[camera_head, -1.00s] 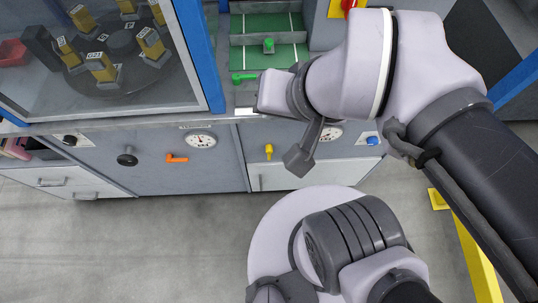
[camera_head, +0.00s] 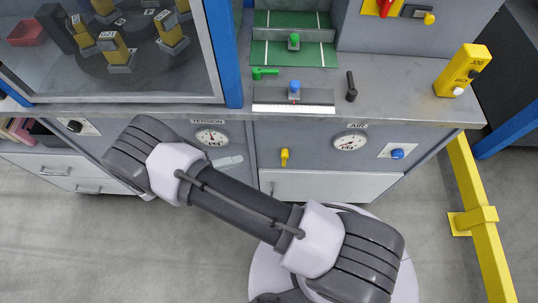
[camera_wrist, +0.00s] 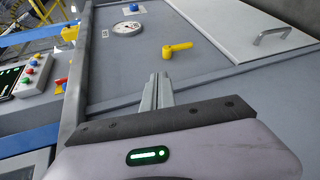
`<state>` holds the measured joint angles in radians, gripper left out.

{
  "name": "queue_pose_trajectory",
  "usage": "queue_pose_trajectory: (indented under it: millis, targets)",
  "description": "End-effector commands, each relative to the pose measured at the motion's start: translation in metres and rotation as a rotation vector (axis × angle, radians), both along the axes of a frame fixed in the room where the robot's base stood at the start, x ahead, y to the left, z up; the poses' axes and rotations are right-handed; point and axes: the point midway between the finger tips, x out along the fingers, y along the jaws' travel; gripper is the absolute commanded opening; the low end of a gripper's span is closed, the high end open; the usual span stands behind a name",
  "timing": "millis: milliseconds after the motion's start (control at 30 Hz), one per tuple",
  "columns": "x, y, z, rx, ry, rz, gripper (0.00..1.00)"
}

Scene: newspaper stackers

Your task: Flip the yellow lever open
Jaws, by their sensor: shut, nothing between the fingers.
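The yellow lever (camera_head: 284,157) is on the grey front panel below the counter, left of the AIR gauge (camera_head: 350,142). Its handle hangs down in the head view. In the wrist view the lever (camera_wrist: 178,49) lies ahead of and slightly right of my fingertips, with its handle pointing right. My gripper (camera_head: 238,159) is left of the lever in the head view, mostly hidden behind my arm. In the wrist view my gripper (camera_wrist: 160,78) is shut and empty, apart from the lever.
The white drawer (camera_head: 330,186) is just below the lever. A blue knob (camera_head: 397,154) is right of the AIR gauge. The TENSION gauge (camera_head: 212,137) is above my gripper. A yellow floor rail (camera_head: 474,215) stands at the right. The panel between gripper and lever looks clear.

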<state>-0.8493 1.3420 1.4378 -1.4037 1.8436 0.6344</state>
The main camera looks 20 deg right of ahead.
Motion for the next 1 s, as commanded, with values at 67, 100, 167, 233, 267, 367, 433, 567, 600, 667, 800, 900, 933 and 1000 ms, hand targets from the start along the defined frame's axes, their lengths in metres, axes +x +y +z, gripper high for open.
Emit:
queue_pose_trajectory:
  millis: [67,100,167,233,267,367,433,567,600,667,800,900,933,1000]
  targets:
    - [-0.012,0.003,-0.051,-0.103,-0.044,0.103,0.0]
    - [-0.016,0.004,-0.07,-0.144,-0.071,0.15,0.0]
    - [-0.023,0.003,-0.092,-0.189,-0.106,0.211,0.0]
    - [-0.029,0.001,-0.109,-0.225,-0.137,0.264,0.0]
    - [-0.03,0.001,-0.115,-0.234,-0.148,0.281,0.0]
    - [-0.034,-0.001,-0.123,-0.252,-0.166,0.31,0.0]
    - [-0.034,-0.001,-0.124,-0.254,-0.169,0.315,0.0]
    - [-0.034,-0.001,-0.123,-0.253,-0.168,0.313,0.0]
    - [-0.034,-0.001,-0.123,-0.253,-0.167,0.314,0.0]
    - [-0.034,-0.002,-0.123,-0.253,-0.166,0.313,0.0]
    - [-0.028,-0.014,-0.123,-0.254,-0.165,0.31,0.0]
    - [-0.019,-0.032,-0.124,-0.255,-0.162,0.309,0.0]
    - [-0.016,-0.038,-0.124,-0.254,-0.163,0.308,0.0]
    - [-0.009,-0.052,-0.124,-0.254,-0.163,0.308,0.0]
